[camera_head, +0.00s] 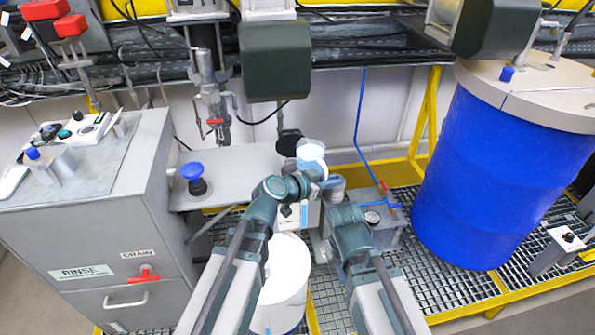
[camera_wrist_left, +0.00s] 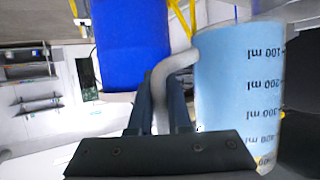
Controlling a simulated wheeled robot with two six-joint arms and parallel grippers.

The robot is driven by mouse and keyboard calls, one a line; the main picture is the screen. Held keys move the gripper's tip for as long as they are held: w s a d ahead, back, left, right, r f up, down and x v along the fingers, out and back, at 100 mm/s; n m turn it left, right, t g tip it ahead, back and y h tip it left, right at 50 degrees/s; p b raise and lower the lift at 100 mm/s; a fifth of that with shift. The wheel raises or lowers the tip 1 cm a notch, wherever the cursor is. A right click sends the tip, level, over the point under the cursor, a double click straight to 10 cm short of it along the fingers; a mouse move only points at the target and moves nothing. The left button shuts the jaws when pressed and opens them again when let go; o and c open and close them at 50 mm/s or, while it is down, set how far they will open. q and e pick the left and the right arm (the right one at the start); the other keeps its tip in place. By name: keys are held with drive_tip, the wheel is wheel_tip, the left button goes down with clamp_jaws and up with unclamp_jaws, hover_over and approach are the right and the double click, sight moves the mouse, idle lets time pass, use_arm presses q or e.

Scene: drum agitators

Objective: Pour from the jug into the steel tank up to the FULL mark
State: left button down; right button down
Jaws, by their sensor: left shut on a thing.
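The jug (camera_wrist_left: 235,85) is pale blue with dark ml marks and a grey handle (camera_wrist_left: 172,80). My left gripper (camera_wrist_left: 158,100) is shut on the handle, as the left wrist view shows. In the head view, a small whitish-blue round shape (camera_head: 311,153), apparently the jug, is at the end of my left arm. Its tilt and contents cannot be told. My right gripper (camera_head: 335,187) is just right of and below the left; its fingers are not clear. No FULL mark is readable.
A blue drum (camera_head: 475,180) stands at the right. A grey RINSE/DRAIN cabinet (camera_head: 110,235) is at the left. A white cylinder (camera_head: 286,275) stands below my left arm. A dark green motor housing (camera_head: 275,60) hangs above, and a blue hose (camera_head: 360,120) runs behind.

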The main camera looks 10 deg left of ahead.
sight(327, 169)
use_arm(q)
drive_tip(key=shift+w+a, duration=0.8)
drive_tip(key=shift+a, duration=0.25)
drive_tip(key=shift+r, duration=0.15)
drive_tip(key=r+p, duration=0.1)
drive_tip(key=r+n+p, duration=0.1)
drive_tip(key=p, duration=0.1)
drive_tip(key=shift+s+d+r, duration=0.15)
drive_tip(key=shift+s+d, duration=0.05)
drive_tip(key=shift+s, duration=0.1)
drive_tip(key=shift+s+r+n+g+p, duration=0.1)
drive_tip(key=shift+r+n+g+p, duration=0.3)
drive_tip(key=shift+n+p, duration=0.1)
drive_tip(key=shift+d+f, duration=0.1)
drive_tip(key=shift+h, duration=0.3)
drive_tip(key=shift+s+d+r+n+g+p, duration=0.15)
drive_tip(key=shift+r+n+g+p, duration=0.2)
drive_tip(key=shift+r+p, duration=0.5)
drive_tip(key=shift+f, duration=0.2)
drive_tip(key=shift+f+n+g+h+b, duration=0.3)
drive_tip(key=shift+n+g+h+b, duration=0.1)
drive_tip(key=shift+n+b, duration=0.2)
idle(0.4)
